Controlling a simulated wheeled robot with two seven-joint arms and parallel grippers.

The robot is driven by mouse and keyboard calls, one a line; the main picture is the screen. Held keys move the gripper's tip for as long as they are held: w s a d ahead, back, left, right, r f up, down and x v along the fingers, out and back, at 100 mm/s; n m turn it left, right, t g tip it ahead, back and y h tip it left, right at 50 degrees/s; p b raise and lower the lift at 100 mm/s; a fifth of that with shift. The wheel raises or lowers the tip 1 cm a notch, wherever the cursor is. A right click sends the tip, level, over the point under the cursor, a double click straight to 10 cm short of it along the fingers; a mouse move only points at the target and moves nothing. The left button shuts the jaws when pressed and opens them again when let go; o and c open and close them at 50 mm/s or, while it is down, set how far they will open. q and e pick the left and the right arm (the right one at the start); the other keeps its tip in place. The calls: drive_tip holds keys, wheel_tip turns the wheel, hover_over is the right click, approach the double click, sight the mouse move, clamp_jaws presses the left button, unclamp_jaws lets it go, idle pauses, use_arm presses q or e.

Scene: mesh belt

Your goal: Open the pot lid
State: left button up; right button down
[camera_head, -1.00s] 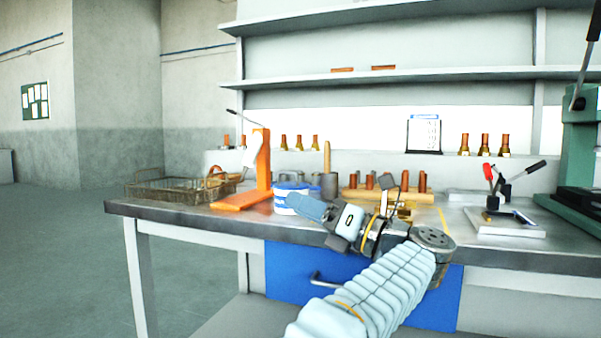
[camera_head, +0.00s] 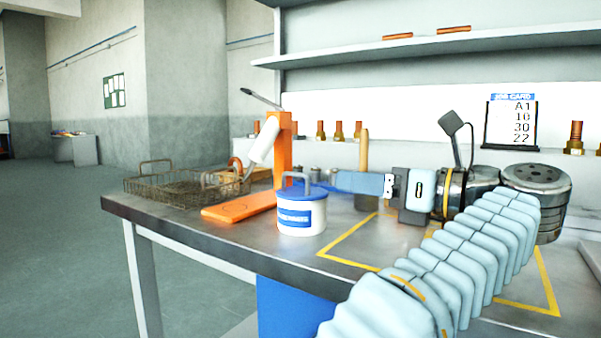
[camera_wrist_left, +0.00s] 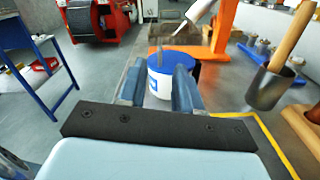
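A white pot (camera_head: 301,216) with a blue label stands upright on the grey table. Its blue lid (camera_head: 318,192) is on it, with a grey loop handle rising from the top. My left gripper (camera_head: 338,182) points left, with its blue fingers just right of the lid at about lid height. In the left wrist view its two fingers (camera_wrist_left: 158,80) are apart, with the pot (camera_wrist_left: 158,86) and lid (camera_wrist_left: 178,60) beyond and between them. I see nothing gripped. My right gripper is in neither view.
An orange stand (camera_head: 282,150) with a lever and white cylinder is behind the pot. A wire basket (camera_head: 165,188) sits left near the table edge. A wooden-handled pestle in a dark cup (camera_wrist_left: 270,88) stands near the gripper. Yellow tape (camera_head: 350,240) marks a clear area.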

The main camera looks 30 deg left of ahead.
sight(292, 174)
use_arm(q)
drive_tip(key=a, duration=0.4)
drive_tip(key=a+p, duration=0.1)
drive_tip(key=a, duration=0.3)
drive_tip(key=w+a, duration=0.1)
drive_tip(key=a, duration=0.3)
drive_tip(key=shift+p, duration=0.3)
clamp_jaws()
